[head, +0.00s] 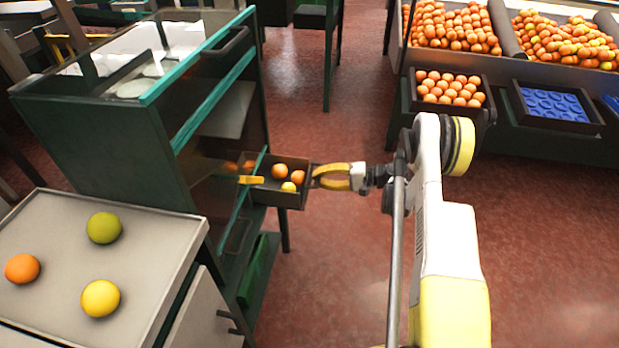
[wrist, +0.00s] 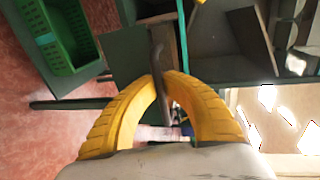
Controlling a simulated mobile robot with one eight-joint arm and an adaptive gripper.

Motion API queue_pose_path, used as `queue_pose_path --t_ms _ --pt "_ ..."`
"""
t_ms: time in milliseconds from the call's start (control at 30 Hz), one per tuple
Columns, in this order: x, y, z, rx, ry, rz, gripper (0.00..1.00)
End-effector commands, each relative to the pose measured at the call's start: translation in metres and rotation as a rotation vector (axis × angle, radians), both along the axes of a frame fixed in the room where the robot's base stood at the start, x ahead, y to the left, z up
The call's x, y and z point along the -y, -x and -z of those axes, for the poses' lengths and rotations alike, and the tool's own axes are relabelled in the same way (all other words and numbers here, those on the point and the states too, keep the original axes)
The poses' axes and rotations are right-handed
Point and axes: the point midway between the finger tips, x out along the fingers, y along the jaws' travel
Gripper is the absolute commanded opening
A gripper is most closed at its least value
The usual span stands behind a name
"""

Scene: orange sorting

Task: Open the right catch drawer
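A dark catch drawer (head: 293,202) sticks out from the right side of the green cabinet (head: 110,140) in the head view. Several orange and yellow fruits (head: 280,171) lie in it. My gripper (head: 318,177) is at the drawer's outer end. In the wrist view, the yellow fingers of my gripper (wrist: 161,78) close from both sides on a dark bar handle (wrist: 157,58). The drawer's inside is not clear in the wrist view.
A pale tray table (head: 150,235) at the lower left bears a green, an orange and a yellow fruit. Fruit bins (head: 455,100) and a blue-lined tray (head: 555,104) stand at the upper right. A green crate (wrist: 62,45) shows in the wrist view. Red floor right of the drawer is clear.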

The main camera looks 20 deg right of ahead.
Motion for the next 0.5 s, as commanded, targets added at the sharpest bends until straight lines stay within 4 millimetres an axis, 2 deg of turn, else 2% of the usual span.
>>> queue_pose_path --t_ms 200,500 --pt "0.0127 0.0066 -0.0018 0.002 -0.002 0.003 0.0" --pt "0.0144 0.0075 -0.002 0.003 -0.003 0.003 0.0"
